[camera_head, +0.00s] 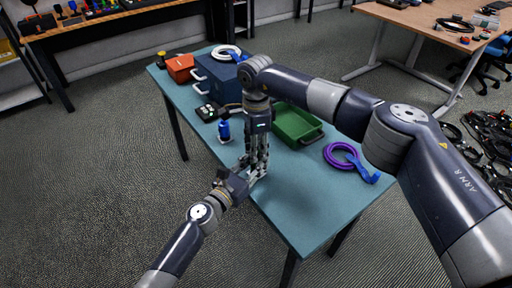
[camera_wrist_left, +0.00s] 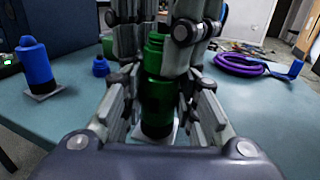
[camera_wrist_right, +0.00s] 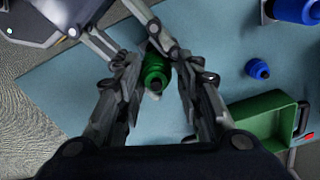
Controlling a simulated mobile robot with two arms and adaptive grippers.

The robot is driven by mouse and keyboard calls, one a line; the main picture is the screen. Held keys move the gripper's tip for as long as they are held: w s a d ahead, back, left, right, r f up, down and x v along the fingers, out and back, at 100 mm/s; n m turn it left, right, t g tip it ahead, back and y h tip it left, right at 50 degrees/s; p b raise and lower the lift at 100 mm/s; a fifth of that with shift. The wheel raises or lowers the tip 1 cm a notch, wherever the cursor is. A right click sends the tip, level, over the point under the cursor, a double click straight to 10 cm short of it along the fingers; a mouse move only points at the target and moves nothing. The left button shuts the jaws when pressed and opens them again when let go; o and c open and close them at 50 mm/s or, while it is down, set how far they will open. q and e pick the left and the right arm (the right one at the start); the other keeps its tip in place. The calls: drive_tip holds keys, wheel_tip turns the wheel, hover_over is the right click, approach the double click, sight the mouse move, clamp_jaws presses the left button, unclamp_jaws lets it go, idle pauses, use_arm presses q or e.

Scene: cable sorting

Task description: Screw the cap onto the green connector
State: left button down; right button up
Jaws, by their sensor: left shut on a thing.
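The green connector (camera_wrist_left: 154,88) stands upright on a small pale plate (camera_wrist_left: 150,137) on the blue table, its ribbed neck upward. My left gripper (camera_head: 250,177) is shut on its body from the side. My right gripper (camera_head: 257,166) points down from above, its fingers on both sides of the connector's top with a gap between them. The right wrist view looks down on the connector (camera_wrist_right: 156,70) between these fingers. No separate green cap can be made out; the fingers hide part of the neck. In the head view the grippers cover the connector.
A blue connector (camera_wrist_left: 34,64) stands on its own plate, with a small blue piece (camera_wrist_left: 101,66) near it. A green tray (camera_head: 297,124), a purple cable coil (camera_head: 341,155), a blue bin (camera_head: 216,82) and a red bin (camera_head: 180,67) are on the table. The front right end is clear.

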use_arm(q)
drive_tip(key=shift+d+r, duration=0.1)
drive_tip(key=shift+r, duration=0.2)
use_arm(e)
drive_tip(key=shift+s+d+f, duration=0.15)
drive_tip(key=shift+d+f, duration=0.1)
drive_tip(key=shift+f, duration=0.25)
drive_tip(key=o, duration=0.7)
use_arm(q)
drive_tip(key=shift+w, duration=0.15)
use_arm(e)
drive_tip(key=shift+r, duration=0.15)
use_arm(q)
drive_tip(key=shift+f, duration=0.15)
use_arm(e)
drive_tip(key=shift+a+r, duration=0.1)
drive_tip(key=shift+r, duration=0.5)
drive_tip(key=shift+f, duration=0.8)
use_arm(q)
drive_tip(key=shift+f, duration=0.1)
use_arm(e)
wheel_tip(320, 180, up, 9)
drive_tip(key=shift+f, duration=0.1)
